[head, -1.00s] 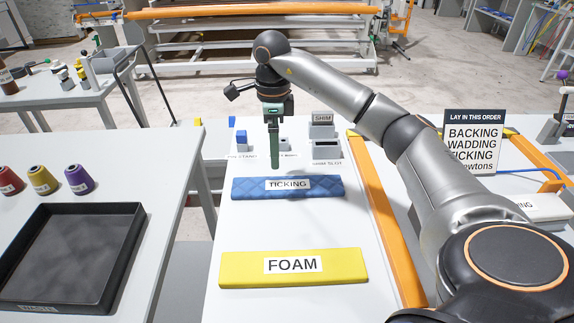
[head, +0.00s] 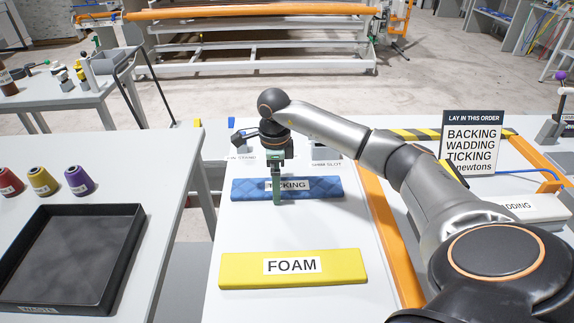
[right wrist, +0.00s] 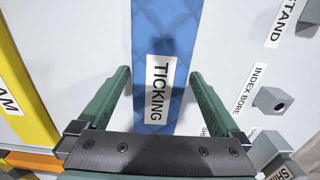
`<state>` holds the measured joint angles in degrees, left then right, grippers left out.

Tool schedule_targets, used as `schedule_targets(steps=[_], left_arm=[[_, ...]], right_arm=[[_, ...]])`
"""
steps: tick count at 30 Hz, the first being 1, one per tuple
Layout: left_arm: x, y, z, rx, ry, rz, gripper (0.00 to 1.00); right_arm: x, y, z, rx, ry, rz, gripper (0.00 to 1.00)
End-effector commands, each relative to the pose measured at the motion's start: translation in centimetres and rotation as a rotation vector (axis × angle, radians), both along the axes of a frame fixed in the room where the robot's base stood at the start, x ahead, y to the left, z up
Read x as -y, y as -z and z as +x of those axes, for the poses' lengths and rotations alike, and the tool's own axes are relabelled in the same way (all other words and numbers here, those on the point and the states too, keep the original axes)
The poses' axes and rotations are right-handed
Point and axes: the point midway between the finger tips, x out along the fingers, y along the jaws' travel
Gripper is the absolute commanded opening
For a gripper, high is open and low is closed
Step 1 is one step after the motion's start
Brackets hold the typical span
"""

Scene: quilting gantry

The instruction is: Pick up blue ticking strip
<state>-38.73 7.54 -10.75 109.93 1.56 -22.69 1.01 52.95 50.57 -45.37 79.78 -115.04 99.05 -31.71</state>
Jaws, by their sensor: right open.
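The blue ticking strip (head: 318,187) lies flat on the white table, a quilted blue bar with a white TICKING label. In the right wrist view the strip (right wrist: 164,55) runs between my two fingers. My right gripper (head: 277,200) points down over the strip, and its green finger partly covers the label. In the right wrist view my right gripper (right wrist: 160,85) is open, with one finger on each side of the strip and nothing held. I cannot tell its exact height above the strip. My left gripper is not in view.
A yellow foam block (head: 240,270) lies nearer on the same table. An orange rail (head: 385,225) borders the table on the right. A sign (head: 472,143) stands behind it. A black tray (head: 132,235) is on the left table. An index bore block (right wrist: 272,100) shows beside the strip.

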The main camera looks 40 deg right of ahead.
Motion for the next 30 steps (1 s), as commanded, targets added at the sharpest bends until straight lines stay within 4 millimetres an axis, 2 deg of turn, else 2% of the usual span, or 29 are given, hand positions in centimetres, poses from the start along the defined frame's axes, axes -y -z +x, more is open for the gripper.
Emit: schedule_targets(steps=[2,20,30], left_arm=[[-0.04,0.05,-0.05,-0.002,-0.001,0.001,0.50],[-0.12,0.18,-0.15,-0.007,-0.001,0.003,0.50],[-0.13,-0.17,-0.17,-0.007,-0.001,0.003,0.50]], right_arm=[[-0.02,-0.02,0.01,0.000,0.000,0.000,0.99],[-0.04,-0.06,0.00,-0.001,-0.001,0.001,0.32],[0.02,-0.48,-0.03,0.000,0.000,0.000,0.32]])
